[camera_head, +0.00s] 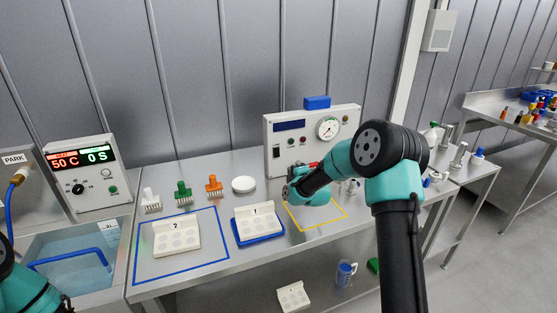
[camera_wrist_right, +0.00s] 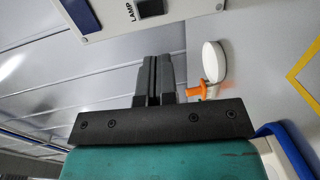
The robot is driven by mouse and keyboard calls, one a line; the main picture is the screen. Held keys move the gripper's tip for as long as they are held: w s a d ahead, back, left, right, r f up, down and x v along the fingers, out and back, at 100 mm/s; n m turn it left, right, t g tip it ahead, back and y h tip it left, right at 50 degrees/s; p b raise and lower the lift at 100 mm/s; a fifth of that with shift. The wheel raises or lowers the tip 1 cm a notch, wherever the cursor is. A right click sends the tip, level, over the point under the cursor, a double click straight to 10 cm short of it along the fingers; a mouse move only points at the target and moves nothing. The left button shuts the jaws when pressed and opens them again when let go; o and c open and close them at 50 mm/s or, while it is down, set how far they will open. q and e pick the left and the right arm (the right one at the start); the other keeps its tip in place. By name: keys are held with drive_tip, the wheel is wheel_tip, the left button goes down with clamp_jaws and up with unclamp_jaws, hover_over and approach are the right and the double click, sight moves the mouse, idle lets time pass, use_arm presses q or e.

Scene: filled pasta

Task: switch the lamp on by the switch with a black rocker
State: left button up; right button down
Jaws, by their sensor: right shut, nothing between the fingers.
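The white control box (camera_head: 312,126) stands at the back of the bench, with a dark display and a round gauge. A black rocker switch (camera_head: 277,151) shows low on its left front. In the right wrist view the black rocker (camera_wrist_right: 151,8) sits beside the label LAMP, cut by the top edge. My right gripper (camera_wrist_right: 154,68) is shut and empty, its fingertips pointing toward the box, with a visible gap to the rocker. In the head view my right wrist is in front of the box and the fingers are hard to make out. My left gripper is out of view.
White, green (camera_head: 183,191) and orange (camera_head: 214,185) brush-like tools and a white disc (camera_head: 244,184) stand left of the box. Two white mould trays, marked 2 (camera_head: 177,250) and 1 (camera_head: 257,237), lie in front. A water bath (camera_head: 75,246) is at left.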

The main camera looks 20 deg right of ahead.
sight(277, 157)
drive_tip(key=shift+w, duration=0.15)
drive_tip(key=w, duration=0.4)
drive_tip(key=w+f, duration=0.1)
drive_tip(key=w, duration=0.8)
drive_tip(key=shift+w+f, duration=0.3)
drive_tip(key=shift+f, duration=0.05)
drive_tip(key=shift+w+a+f, duration=0.1)
drive_tip(key=shift+w+a, duration=0.15)
drive_tip(key=shift+s+d, duration=0.1)
drive_tip(key=shift+d, duration=0.25)
drive_tip(key=shift+s+a, duration=0.1)
